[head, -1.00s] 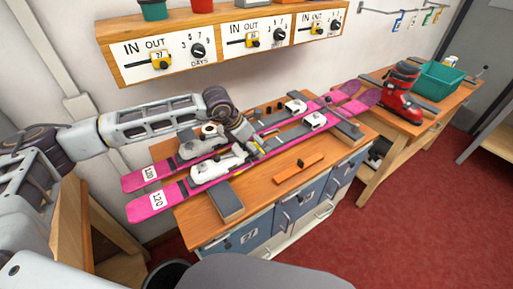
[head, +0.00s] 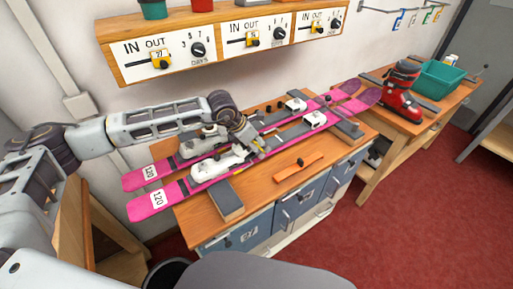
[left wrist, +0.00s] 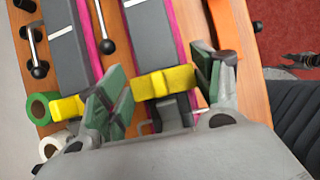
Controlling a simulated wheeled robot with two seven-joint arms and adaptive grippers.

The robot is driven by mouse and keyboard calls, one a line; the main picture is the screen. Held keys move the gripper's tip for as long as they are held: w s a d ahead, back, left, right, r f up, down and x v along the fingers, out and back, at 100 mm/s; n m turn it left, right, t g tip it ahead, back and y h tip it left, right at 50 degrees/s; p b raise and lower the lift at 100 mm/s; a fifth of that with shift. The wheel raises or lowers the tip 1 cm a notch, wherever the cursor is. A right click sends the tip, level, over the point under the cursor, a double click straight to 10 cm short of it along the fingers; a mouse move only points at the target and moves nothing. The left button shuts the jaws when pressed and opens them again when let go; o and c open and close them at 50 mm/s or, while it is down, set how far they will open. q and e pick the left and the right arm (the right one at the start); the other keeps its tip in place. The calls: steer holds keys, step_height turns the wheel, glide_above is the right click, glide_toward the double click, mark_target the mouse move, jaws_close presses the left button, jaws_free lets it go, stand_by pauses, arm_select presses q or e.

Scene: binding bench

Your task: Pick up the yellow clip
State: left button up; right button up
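A yellow clip (left wrist: 165,82) sits across the near pink ski (head: 190,198), over a dark part of its binding, in the left wrist view. A second yellow clip (left wrist: 67,109) sits on the other pink ski (head: 158,172), outside the fingers. My left gripper (left wrist: 163,78) is open, with one green-padded finger on each side of the first clip. I see no clear contact. In the head view the left gripper (head: 260,150) is low over the near ski's binding and partly hides the clip. My right gripper is not in view.
An orange bar tool (head: 299,167) lies on the wooden bench (head: 262,192) in front of the skis. Green tape (left wrist: 40,108) and white tape (left wrist: 52,146) rolls are beside the skis. A red boot (head: 400,95) and green bin (head: 440,80) stand at the far right.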

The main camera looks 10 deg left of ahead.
arm_select(q)
steer(key=shift+c, duration=1.2)
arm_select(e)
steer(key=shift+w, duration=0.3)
arm_select(q)
steer(key=shift+r, duration=0.1)
steer(key=shift+r+b, duration=0.55)
steer(key=shift+r, duration=4.35)
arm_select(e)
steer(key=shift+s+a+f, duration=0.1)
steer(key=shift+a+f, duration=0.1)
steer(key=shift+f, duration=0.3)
arm_select(q)
steer(key=shift+r, duration=0.25)
steer(key=shift+r, duration=0.4)
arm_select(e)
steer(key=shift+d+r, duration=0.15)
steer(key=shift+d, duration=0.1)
arm_select(q)
step_height(320, 180, up, 4)
steer(key=shift+r+p, duration=0.25)
steer(key=shift+p, duration=0.6)
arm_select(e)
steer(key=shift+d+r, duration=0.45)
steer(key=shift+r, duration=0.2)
